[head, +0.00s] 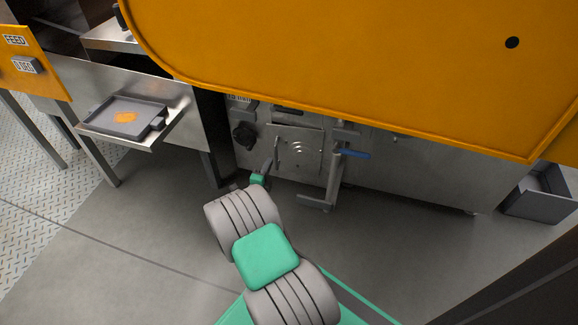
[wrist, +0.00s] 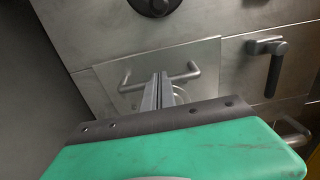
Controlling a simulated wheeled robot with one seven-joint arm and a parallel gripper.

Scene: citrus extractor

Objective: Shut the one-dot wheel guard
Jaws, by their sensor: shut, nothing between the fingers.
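The orange wheel guard (head: 350,60) with one black dot (head: 512,42) fills the top of the head view. It stands out in front of the steel machine body and hides its upper part. Its lower rim slopes down to the right, and its top is out of frame. My gripper (head: 268,165) is below the guard, in front of the steel front. In the wrist view my gripper (wrist: 160,92) has its two fingers together and empty. They point at a square plate with a bar handle (wrist: 190,72); I cannot tell whether they touch it.
The machine front holds a dark knob (head: 244,135), a blue-handled lever (head: 352,154) and a square plate (head: 297,150). A grey tray (head: 100,118) with orange bits sits on a shelf at left. A grey bin (head: 540,195) is at right. Open floor lies below.

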